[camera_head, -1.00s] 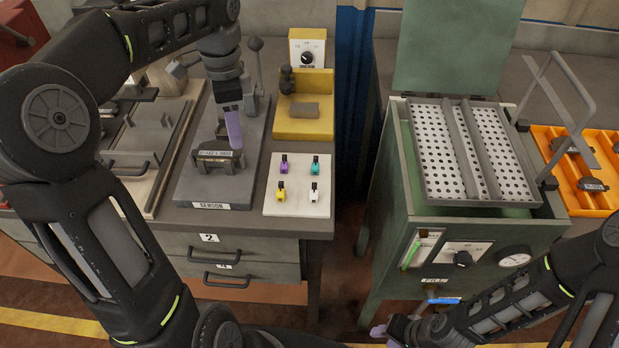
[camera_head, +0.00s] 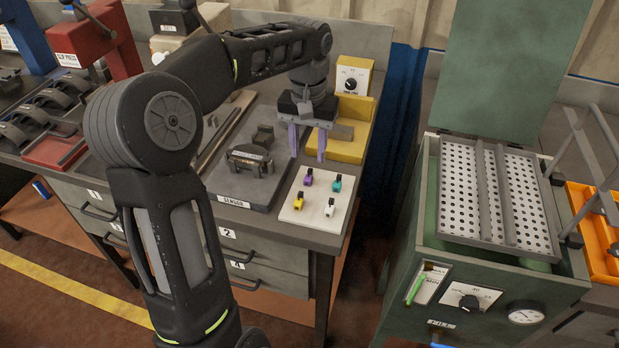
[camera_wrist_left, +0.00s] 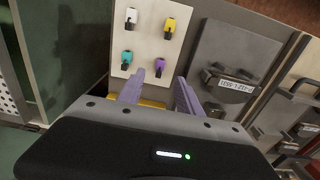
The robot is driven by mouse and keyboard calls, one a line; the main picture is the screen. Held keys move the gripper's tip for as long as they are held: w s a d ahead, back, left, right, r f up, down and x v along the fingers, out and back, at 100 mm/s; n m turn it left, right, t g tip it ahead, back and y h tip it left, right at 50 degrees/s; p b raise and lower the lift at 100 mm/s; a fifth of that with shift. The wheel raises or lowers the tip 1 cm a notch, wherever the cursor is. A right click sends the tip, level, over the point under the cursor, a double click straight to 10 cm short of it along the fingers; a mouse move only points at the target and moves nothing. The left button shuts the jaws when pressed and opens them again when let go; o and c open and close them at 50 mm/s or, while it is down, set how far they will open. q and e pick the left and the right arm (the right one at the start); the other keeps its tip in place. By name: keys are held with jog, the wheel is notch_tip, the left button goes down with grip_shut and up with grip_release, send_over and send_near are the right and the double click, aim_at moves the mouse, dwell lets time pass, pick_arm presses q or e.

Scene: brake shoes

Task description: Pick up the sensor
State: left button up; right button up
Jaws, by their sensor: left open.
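Several small sensor-like pieces stand on a white board (camera_head: 318,207) at the bench's front right: purple (camera_head: 308,178), teal (camera_head: 337,184), yellow (camera_head: 298,202) and white (camera_head: 329,207). I cannot tell which is the task's sensor. My left gripper (camera_head: 307,158) is open and empty, pointing down above the back of the board, apart from the pieces. In the left wrist view its fingers (camera_wrist_left: 161,76) are spread, with the purple piece (camera_wrist_left: 161,66) and teal piece (camera_wrist_left: 127,58) just beyond them. The right gripper is not in view.
A yellow fixture (camera_head: 343,137) with a dial box (camera_head: 352,76) stands behind the board. A grey plate with a labelled clamp piece (camera_head: 250,160) lies to its left. Across a gap at right stands a green cabinet with a perforated tray (camera_head: 460,190).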

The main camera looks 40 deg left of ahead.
aim_at(308, 177)
pick_arm(q)
jog(key=shift+f, duration=1.25)
jog(key=shift+f, duration=0.1)
notch_tip(308, 177, down, 5)
jog(key=shift+w+a+p, duration=0.1)
jog(key=shift+p, duration=0.3)
jog(key=shift+c, duration=0.3)
grip_shut()
